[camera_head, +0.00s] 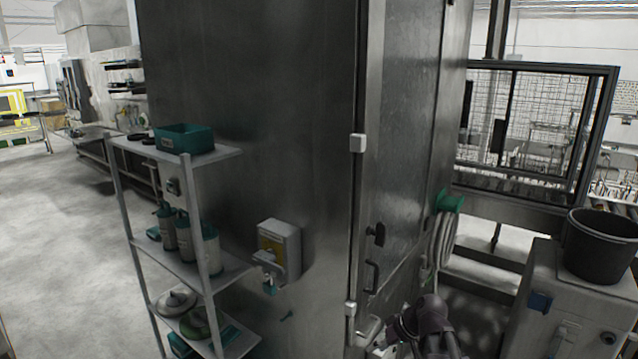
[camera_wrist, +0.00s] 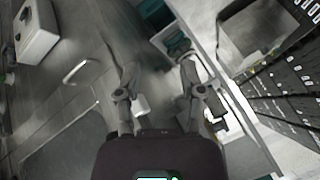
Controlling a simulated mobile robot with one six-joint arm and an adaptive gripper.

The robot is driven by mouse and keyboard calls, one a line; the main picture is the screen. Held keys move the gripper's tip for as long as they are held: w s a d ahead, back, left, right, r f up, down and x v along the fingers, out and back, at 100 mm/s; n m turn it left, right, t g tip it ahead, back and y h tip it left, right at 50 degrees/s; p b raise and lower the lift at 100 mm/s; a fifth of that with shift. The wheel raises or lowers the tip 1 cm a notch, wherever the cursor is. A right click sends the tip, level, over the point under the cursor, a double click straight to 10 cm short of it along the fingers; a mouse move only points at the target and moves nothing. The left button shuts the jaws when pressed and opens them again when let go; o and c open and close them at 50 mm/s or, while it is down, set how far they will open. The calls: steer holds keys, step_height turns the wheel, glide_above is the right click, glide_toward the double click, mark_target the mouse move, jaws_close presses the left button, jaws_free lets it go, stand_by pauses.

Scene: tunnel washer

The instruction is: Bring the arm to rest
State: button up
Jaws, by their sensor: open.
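My gripper (camera_wrist: 162,95) shows in the wrist view with its two dark fingers spread apart. Nothing is held between the fingers. In the wrist view, a grey metal surface with handles lies to the left of the fingers, and shelving lies beyond them to the right. In the head view, my dark arm (camera_head: 428,325) shows at the bottom, right of centre, in front of the tall steel cabinet (camera_head: 260,90). The gripper's fingers cannot be made out clearly there.
A shelf rack (camera_head: 215,268) with a green bin (camera_head: 184,139) and bottles stands left of the cabinet. A dispenser box (camera_head: 279,248) is on the cabinet wall. A black bucket (camera_head: 600,246) stands on a grey unit at right. Open floor (camera_head: 60,230) lies far left.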

steer(key=s+d+f+m+g+h+b, duration=0.1)
steer(key=s+f+m+g+h+b, duration=0.1)
steer(key=s+f+m+h, duration=0.3)
steer(key=s+f+h+b, duration=0.1)
steer(key=s+f, duration=0.2)
steer(key=s, duration=0.1)
steer(key=shift+d+h+b, duration=0.35)
steer(key=shift+d+h, duration=0.05)
stand_by(0.7)
steer(key=shift+o, duration=0.4)
